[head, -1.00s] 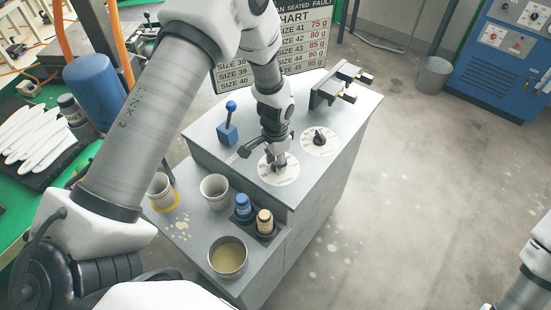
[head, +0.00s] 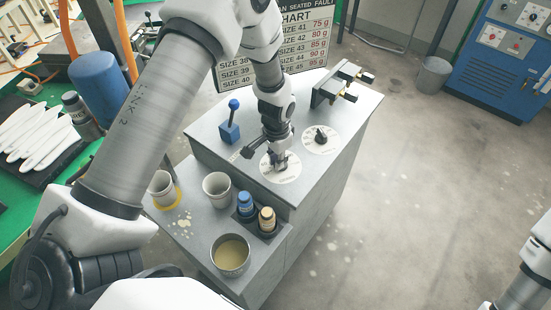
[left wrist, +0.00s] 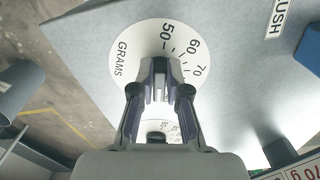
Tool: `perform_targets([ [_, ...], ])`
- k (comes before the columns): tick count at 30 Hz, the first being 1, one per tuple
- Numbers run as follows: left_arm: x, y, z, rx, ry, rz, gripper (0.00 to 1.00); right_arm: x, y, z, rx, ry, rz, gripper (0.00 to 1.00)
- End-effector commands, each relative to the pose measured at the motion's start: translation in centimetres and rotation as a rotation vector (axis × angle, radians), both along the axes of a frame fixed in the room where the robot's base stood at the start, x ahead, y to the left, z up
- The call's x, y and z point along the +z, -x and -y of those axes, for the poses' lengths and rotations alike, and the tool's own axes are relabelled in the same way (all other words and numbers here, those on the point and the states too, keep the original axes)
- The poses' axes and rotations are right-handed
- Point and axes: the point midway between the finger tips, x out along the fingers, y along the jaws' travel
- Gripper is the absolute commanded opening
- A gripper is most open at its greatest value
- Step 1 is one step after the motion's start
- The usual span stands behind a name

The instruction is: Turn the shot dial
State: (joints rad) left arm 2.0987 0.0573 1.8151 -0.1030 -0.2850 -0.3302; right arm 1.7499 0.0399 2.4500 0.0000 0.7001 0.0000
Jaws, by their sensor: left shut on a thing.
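The shot dial (head: 291,173) is a round white plate on the grey cabinet top. In the left wrist view its face (left wrist: 122,50) reads GRAMS, with 50, 60 and 70 along the edge. My left gripper (head: 279,162) points down over the dial's middle. It is shut on the dial's knob, which the fingers mostly hide. In the left wrist view the gripper (left wrist: 160,72) covers the lower middle of the face, so I cannot read the setting. My right arm shows only in part at the lower right, its gripper out of view.
A second white dial (head: 331,146) with a dark knob sits just beyond. A blue lever (head: 229,131) stands left, a black clamp-like fixture (head: 335,85) at the back. Cups, two small bottles and a tin (head: 230,257) stand on the lower shelf. A size chart (head: 305,45) stands behind.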

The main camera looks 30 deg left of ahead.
Motion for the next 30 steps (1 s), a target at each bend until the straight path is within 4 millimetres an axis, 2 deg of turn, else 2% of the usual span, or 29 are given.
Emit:
perform_targets([
  [21,-0.1,0.0,0.9,0.622,0.002,0.002,0.00,0.4,0.0,0.0,0.000,0.000,0.000,0.40],
  [30,-0.1,-0.2,1.1,0.832,0.003,0.003,0.00,0.5,0.0,0.0,0.000,0.000,0.000,0.40],
])
